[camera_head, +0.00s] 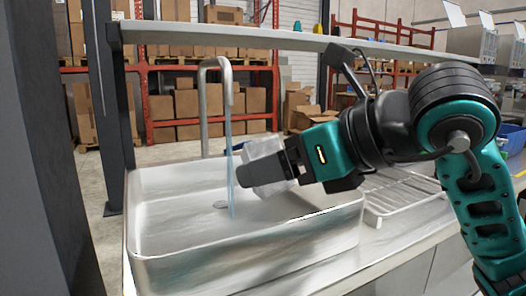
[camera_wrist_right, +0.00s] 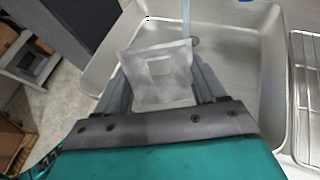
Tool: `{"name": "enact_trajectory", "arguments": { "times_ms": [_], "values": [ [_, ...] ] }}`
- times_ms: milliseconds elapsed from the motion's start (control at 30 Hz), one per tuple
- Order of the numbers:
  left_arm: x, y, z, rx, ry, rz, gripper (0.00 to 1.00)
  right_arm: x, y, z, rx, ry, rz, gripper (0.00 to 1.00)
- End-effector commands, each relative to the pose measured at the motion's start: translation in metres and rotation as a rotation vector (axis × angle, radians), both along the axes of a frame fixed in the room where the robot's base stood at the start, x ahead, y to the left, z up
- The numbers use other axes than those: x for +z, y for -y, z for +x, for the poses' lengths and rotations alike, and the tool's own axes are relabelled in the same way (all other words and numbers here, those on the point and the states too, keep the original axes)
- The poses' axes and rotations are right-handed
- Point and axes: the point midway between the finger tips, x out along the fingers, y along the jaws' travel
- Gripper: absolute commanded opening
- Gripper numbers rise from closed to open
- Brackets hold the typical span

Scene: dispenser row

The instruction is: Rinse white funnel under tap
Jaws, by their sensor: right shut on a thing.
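The white funnel (camera_head: 264,171) is a pale, translucent piece held tilted over the sink. It also shows between the fingers in the right wrist view (camera_wrist_right: 158,75). My right gripper (camera_head: 278,165) is shut on it, coming in from the right. The tap (camera_head: 214,95) is a grey gooseneck at the back of the sink. A thin blue stream of water (camera_head: 229,150) falls from it into the basin, close to the left side of the funnel in the head view. I cannot tell whether the water touches the funnel. The metal sink (camera_head: 160,240) lies below. My left gripper is not in view.
A wire drying rack (camera_head: 405,190) sits on the counter right of the sink. A shelf bar (camera_head: 290,38) runs across above the sink, on a dark post (camera_head: 118,110) at left. Boxes on red racking stand far behind.

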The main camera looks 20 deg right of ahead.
Motion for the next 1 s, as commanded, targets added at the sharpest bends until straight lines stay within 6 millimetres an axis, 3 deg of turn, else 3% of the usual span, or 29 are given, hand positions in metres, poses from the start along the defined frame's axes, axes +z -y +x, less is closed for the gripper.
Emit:
{"name": "enact_trajectory", "arguments": {
  "times_ms": [267, 1000],
  "values": [
    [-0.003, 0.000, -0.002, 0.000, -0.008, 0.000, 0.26, -0.002, -0.002, 0.011, -0.001, 0.005, 0.007, 0.38],
    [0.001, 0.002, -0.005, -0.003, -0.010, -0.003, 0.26, -0.014, -0.018, 0.093, -0.001, 0.005, 0.006, 0.38]
  ]
}}
